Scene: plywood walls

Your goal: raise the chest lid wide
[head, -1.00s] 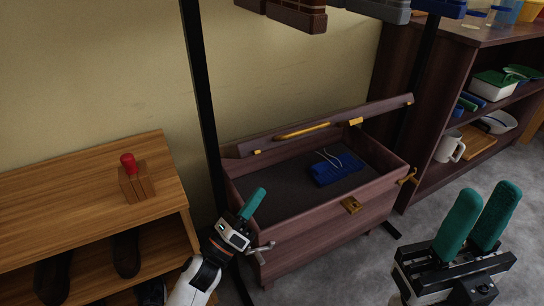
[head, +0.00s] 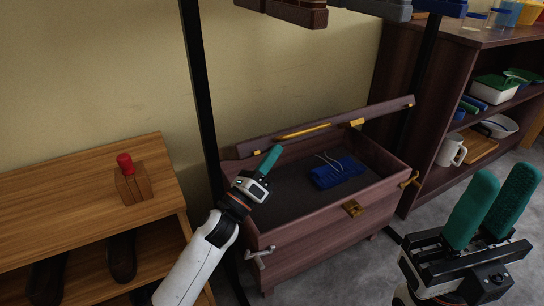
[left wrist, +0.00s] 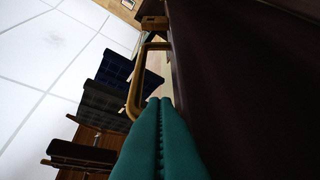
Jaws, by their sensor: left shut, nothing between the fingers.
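The dark wooden chest (head: 330,235) stands against the wall with its lid (head: 370,115) raised and seen nearly edge-on in the head view. A brass handle (head: 303,132) is on the lid's edge. A brass latch (head: 352,208) is on the chest front. My left gripper (head: 272,156) is shut and empty, over the chest's left part just in front of the lid. In the left wrist view its closed teal fingers (left wrist: 160,105) lie close to the handle (left wrist: 137,85) and the dark lid (left wrist: 240,90); contact is unclear. My right gripper (head: 503,180) is open and empty, right of the chest.
A blue item (head: 337,173) lies inside the chest. A wooden bench (head: 70,190) with a red-knobbed block (head: 132,180) is at left. A dark shelf (head: 425,140) stands at right. A black post (head: 200,90) rises behind my left arm. Bins (head: 300,10) hang above.

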